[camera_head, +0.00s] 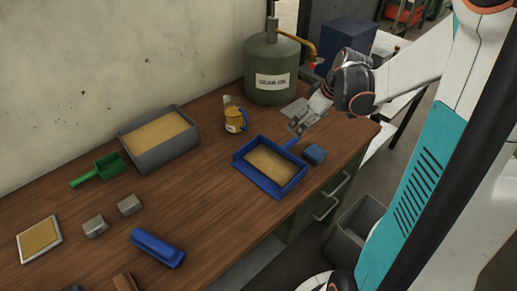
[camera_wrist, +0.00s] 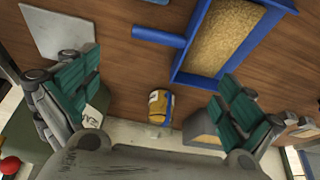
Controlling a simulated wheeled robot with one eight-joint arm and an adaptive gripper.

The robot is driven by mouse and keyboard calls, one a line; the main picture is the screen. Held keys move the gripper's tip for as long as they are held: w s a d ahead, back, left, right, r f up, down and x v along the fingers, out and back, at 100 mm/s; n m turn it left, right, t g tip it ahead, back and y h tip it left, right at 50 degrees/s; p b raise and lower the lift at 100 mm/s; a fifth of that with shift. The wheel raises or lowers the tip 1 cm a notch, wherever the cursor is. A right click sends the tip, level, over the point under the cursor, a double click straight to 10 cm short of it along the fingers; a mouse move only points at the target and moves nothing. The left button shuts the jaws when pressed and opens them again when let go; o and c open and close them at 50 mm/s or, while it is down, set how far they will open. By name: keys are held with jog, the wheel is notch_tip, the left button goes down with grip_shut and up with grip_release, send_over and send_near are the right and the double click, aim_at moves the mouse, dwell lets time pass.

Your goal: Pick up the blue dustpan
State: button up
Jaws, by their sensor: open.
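The blue dustpan (camera_head: 259,182) lies flat on the wooden workbench and holds tan granular material. Its blue handle (camera_head: 293,143) points toward the back right, toward my gripper (camera_head: 299,121). My gripper is open and empty, close to the handle end. In the wrist view the dustpan (camera_wrist: 196,32) is at the upper right, with its handle (camera_wrist: 158,37) reaching left into the space between the spread teal-padded fingers of my gripper (camera_wrist: 160,72). The handle appears beyond the fingertips; contact is not visible.
A yellow mug-like container (camera_head: 235,119) and a green tank (camera_head: 272,72) stand behind. A grey tray (camera_head: 160,150), green scoop (camera_head: 107,168) and blue brush-like item (camera_head: 157,247) lie left. Bare bench lies left of the dustpan.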

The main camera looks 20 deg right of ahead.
aim_at(291, 141)
jog(key=b+x, duration=0.2)
jog(key=x, duration=0.6)
jog(key=shift+f, duration=0.3)
jog(key=shift+s+b+x, duration=0.2)
jog(key=shift+b+x, duration=1.15)
jog(key=shift+x, duration=1.25)
jog(key=shift+d+f, duration=0.1)
jog(key=shift+d, duration=0.05)
jog(key=shift+c, duration=0.2)
jog(key=c, duration=1.2)
